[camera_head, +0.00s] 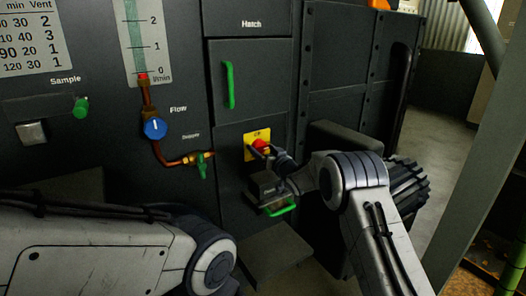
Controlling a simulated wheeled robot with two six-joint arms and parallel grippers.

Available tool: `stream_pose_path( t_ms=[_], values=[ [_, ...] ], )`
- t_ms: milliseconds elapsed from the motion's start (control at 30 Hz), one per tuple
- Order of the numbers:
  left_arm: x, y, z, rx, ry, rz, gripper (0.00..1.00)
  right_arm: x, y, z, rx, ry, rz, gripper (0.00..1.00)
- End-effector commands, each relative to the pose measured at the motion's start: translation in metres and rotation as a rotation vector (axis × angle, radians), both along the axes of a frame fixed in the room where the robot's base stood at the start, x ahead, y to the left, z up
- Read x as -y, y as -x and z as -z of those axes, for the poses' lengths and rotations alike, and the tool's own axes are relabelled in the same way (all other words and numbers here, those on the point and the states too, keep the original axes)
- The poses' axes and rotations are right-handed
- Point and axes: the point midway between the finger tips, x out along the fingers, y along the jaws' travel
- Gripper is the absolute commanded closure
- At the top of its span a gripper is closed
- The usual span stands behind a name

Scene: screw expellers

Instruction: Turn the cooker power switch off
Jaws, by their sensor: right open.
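The cooker power switch (250,137) appears to be the yellow plate with a red knob (261,144) on the dark machine front, below the hatch. My right gripper (268,152) is at the lower right of the red knob, with its fingertips close to it. The fingers are open. I cannot tell whether they touch the knob, and they hide its lower right side. My left arm (110,250) enters at the lower left, and its gripper is out of the picture.
A green handle (283,209) lies just under my right gripper. The hatch has a green handle (229,85). A blue flow knob (155,128), copper pipe and green supply valve (203,165) are to the left. A grey post (470,190) stands at right.

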Motion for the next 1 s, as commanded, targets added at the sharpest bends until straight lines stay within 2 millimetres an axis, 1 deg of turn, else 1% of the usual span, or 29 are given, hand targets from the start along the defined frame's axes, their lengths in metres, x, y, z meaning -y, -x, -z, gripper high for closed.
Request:
stream_pose_path(
  t_ms=[200, 233, 267, 300, 367, 400, 433, 767, 1000],
  values=[
    [0.000, 0.000, 0.000, 0.000, 0.000, 0.000, 0.50, 0.000, 0.000, 0.000, -0.001, 0.000, 0.000, 0.05],
    [0.000, 0.000, 0.000, 0.000, 0.000, 0.000, 0.50, 0.000, 0.000, 0.000, -0.001, 0.000, 0.000, 0.13],
    [0.000, 0.000, 0.000, 0.000, 0.000, 0.000, 0.50, 0.000, 0.000, 0.000, -0.001, 0.000, 0.000, 0.24],
    [0.000, 0.000, 0.000, 0.000, 0.000, 0.000, 0.50, 0.000, 0.000, 0.000, -0.001, 0.000, 0.000, 0.40],
    [0.000, 0.000, 0.000, 0.000, 0.000, 0.000, 0.50, 0.000, 0.000, 0.000, 0.000, 0.000, -0.001, 0.63],
    [0.000, 0.000, 0.000, 0.000, 0.000, 0.000, 0.50, 0.000, 0.000, 0.000, 0.000, 0.000, -0.001, 0.78],
    [0.000, 0.000, 0.000, 0.000, 0.000, 0.000, 0.50, 0.000, 0.000, 0.000, 0.000, 0.000, -0.001, 0.87],
    [0.000, 0.000, 0.004, 0.000, 0.000, 0.000, 0.50, -0.002, 0.001, 0.001, 0.023, 0.036, -0.003, 0.87],
    [0.000, 0.000, 0.015, 0.000, 0.000, 0.000, 0.50, -0.002, 0.001, 0.003, 0.100, 0.157, -0.004, 0.87]
  ],
)
